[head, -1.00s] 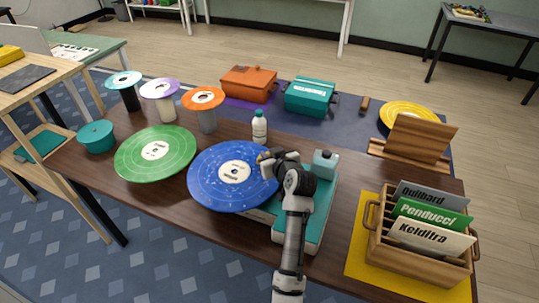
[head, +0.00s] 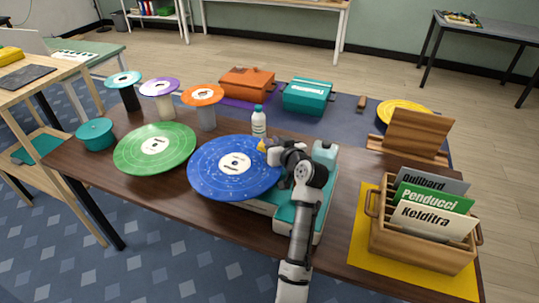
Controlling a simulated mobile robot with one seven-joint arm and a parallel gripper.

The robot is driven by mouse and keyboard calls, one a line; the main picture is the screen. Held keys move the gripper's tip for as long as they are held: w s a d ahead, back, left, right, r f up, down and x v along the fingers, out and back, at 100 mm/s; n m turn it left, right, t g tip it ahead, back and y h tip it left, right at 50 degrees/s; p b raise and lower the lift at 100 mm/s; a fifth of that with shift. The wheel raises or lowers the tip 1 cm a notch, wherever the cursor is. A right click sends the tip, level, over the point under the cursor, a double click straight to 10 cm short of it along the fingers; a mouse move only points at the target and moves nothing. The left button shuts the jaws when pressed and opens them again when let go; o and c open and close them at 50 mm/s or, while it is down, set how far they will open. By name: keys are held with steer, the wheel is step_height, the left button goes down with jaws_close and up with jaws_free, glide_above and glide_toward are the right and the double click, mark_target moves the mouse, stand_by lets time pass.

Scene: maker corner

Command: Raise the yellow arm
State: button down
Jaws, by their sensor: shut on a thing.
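The turntable (head: 263,207) is a teal and white deck at the front middle of the table, with a blue record (head: 222,184) on it. A small yellow piece, the yellow arm (head: 262,145), shows at the record's right far edge. My gripper (head: 268,149) is over the deck's right side, shut on the yellow arm. My gripper and wrist hide most of the arm, so its exact height above the record cannot be told.
A white bottle (head: 259,124) stands close behind my gripper. A green record (head: 135,163) lies to the left. A wooden crate (head: 420,251) with labelled dividers is at the right. A wooden stand (head: 412,145) and lidded boxes are behind.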

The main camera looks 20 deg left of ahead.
steer(key=d+m+y+b, duration=0.1)
steer(key=b, duration=0.2)
steer(key=shift+r+t, duration=0.1)
steer(key=shift+t, duration=0.3)
steer(key=shift+d+r+m+t+y+b, duration=0.45)
steer(key=shift+r+m+y+b, duration=0.2)
steer(key=shift+b, duration=0.6)
steer(key=shift+r, duration=0.1)
steer(key=c, duration=1.3)
jaws_free()
steer(key=shift+c, duration=0.2)
steer(key=shift+s+d, duration=0.1)
steer(key=b+v, duration=0.3)
steer(key=v, duration=1)
steer(key=shift+s+d, duration=0.25)
steer(key=shift+d, duration=0.05)
